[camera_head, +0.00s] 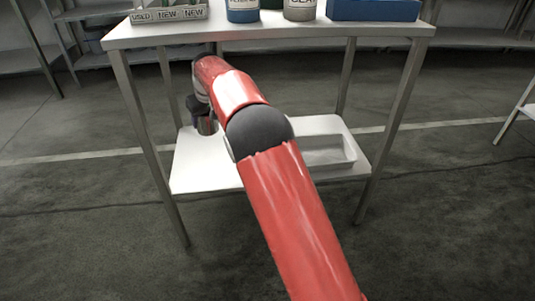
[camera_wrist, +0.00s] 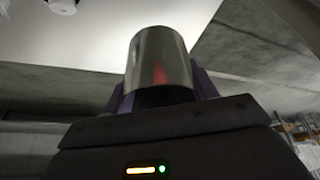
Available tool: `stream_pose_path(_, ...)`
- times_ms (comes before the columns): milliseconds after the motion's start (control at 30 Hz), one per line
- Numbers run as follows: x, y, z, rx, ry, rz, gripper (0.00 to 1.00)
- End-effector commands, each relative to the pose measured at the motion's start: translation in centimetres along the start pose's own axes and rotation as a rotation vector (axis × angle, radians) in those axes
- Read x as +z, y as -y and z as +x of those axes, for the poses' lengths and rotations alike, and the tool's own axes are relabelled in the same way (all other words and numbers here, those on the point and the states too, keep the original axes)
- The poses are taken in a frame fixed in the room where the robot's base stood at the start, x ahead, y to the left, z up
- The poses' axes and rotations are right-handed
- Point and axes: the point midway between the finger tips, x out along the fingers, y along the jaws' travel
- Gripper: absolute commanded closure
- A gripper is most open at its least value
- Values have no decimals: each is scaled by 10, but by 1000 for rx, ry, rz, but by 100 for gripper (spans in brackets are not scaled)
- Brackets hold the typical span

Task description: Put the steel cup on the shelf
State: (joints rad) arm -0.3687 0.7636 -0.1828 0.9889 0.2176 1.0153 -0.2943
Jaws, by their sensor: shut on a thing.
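The steel cup (camera_wrist: 160,58) is between the two fingers of my gripper (camera_wrist: 160,88) in the wrist view, and the gripper is shut on it. In the head view my gripper (camera_head: 203,115) is at the left, below the tabletop level, with a small part of the cup (camera_head: 207,127) showing beneath it. Both appear over the left part of the white lower shelf (camera_head: 192,172) of the table. I cannot tell whether the cup touches the shelf. My arm hides the shelf's middle.
A shallow white tray (camera_head: 328,166) lies on the right of the lower shelf. The white tabletop (camera_head: 270,32) above carries a labelled box (camera_head: 168,14), a blue jar (camera_head: 242,15), a pale jar (camera_head: 300,13) and a blue bin (camera_head: 374,10). Table legs stand at the corners.

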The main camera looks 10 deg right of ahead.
Motion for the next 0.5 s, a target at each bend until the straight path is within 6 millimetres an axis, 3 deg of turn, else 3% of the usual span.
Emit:
stream_pose_path(167,-5,10,1,-8,1,-18,66)
stream_pose_path(500,28,12,79,-8,2,-16,66)
